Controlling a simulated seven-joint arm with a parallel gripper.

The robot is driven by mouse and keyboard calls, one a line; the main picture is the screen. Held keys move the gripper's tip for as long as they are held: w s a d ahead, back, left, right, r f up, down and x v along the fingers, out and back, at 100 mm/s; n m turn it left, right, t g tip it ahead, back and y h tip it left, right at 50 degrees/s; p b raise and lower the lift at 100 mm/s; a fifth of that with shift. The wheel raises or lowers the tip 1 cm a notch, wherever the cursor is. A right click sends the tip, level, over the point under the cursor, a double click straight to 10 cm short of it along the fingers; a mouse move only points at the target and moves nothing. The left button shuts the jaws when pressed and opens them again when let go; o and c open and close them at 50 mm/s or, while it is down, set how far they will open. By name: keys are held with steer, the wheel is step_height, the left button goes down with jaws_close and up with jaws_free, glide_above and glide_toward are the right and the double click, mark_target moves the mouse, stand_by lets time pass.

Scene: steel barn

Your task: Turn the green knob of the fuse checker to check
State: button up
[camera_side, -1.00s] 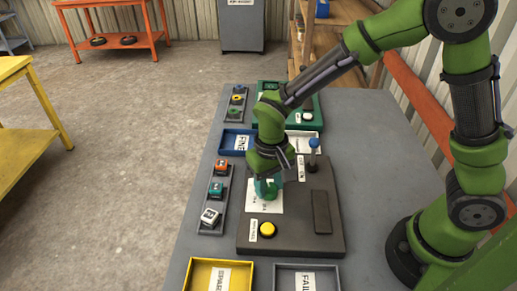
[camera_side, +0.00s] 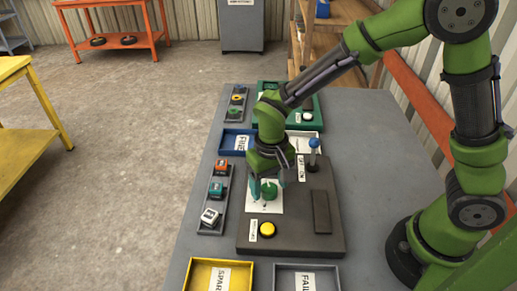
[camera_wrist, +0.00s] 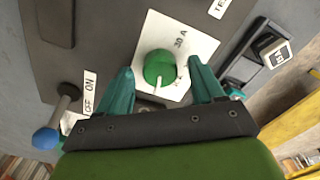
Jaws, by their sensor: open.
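The green knob (camera_side: 269,189) sits on a white label plate (camera_side: 277,207) on the dark fuse checker (camera_side: 300,242). In the wrist view the knob (camera_wrist: 160,66) has a white pointer line on its lower side, towards my gripper, near a partly hidden word ending in K. "30 A" is printed to the knob's upper right. My gripper (camera_wrist: 161,74) is open and empty. Its teal fingers are on either side of the knob, with visible gaps. In the side view my gripper (camera_side: 266,187) is at the knob; its height above the plate is hard to tell.
A blue-tipped lever (camera_side: 314,143) with an OFF/ON label stands behind the knob. A yellow button (camera_side: 267,229) is in front. A rack (camera_side: 205,227) of fuse blocks lies left. A yellow tray (camera_side: 190,276) and a grey FAIL tray (camera_side: 334,268) are nearest. Table room is clear right.

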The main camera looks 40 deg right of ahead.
mark_target(268, 187)
step_height(268, 187, up, 17)
stand_by(0.4)
steer(key=s+d+r+m+t+y, duration=0.1)
steer(key=s+d+r+t+y, duration=0.1)
steer(key=s+d+t, duration=0.5)
steer(key=s+d, duration=0.3)
steer(key=d, duration=0.1)
steer(key=shift+s+d+r+m, duration=0.25)
steer(key=shift+r+m, duration=0.05)
steer(key=shift+r, duration=0.05)
